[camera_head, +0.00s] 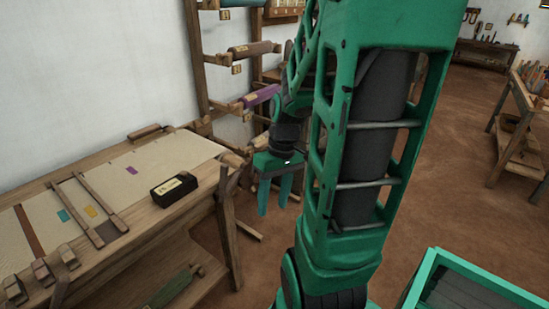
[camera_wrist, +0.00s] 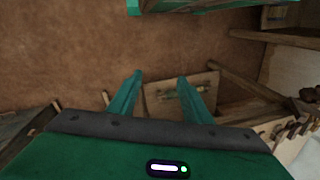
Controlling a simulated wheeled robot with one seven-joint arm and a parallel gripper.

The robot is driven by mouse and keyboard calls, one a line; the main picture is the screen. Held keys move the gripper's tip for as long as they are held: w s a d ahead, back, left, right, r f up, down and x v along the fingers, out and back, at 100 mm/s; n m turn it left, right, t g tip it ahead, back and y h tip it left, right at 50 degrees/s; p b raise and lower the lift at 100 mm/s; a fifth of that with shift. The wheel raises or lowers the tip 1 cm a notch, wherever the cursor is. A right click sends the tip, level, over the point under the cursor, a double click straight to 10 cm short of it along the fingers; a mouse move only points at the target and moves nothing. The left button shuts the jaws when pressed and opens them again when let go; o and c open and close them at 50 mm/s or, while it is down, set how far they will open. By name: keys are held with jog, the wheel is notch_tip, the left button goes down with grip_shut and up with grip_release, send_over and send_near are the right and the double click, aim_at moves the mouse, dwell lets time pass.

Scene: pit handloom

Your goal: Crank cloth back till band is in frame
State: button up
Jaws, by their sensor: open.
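The cream cloth (camera_head: 165,160) lies flat along the wooden loom (camera_head: 150,235) at the left of the head view. Two parallel wooden bars form a frame (camera_head: 118,222) across it. A yellow patch (camera_head: 90,211) lies between the bars, a teal patch (camera_head: 63,216) just left of them, and a purple patch (camera_head: 132,170) to their right. I cannot tell which is the band. My gripper (camera_head: 274,203) hangs open and empty, fingers down, right of the loom's end. Its fingers also show in the wrist view (camera_wrist: 160,78). I cannot make out a crank clearly.
A black labelled box (camera_head: 174,189) sits on the loom's near edge. A wooden post (camera_head: 229,225) stands at its right end. A wall rack holds rolls, one purple (camera_head: 262,96). A workbench (camera_head: 520,130) stands right. Earthen floor (camera_head: 450,190) is open between.

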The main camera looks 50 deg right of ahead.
jog(key=w+d+f+n+t+y, duration=0.3)
jog(key=w+d+f+t+y, duration=0.2)
jog(key=w+d+f+t, duration=0.3)
jog(key=d+r+m+t+h, duration=0.3)
jog(key=d+t+h, duration=0.2)
jog(key=d+t, duration=0.75)
jog(key=w+g, duration=0.1)
jog(key=w, duration=0.2)
jog(key=w+d, duration=0.1)
jog(key=w, duration=0.3)
jog(key=w+g, duration=0.1)
jog(key=w, duration=0.3)
jog(key=shift+d+g, duration=0.35)
jog(key=shift+d, duration=0.05)
grip_shut()
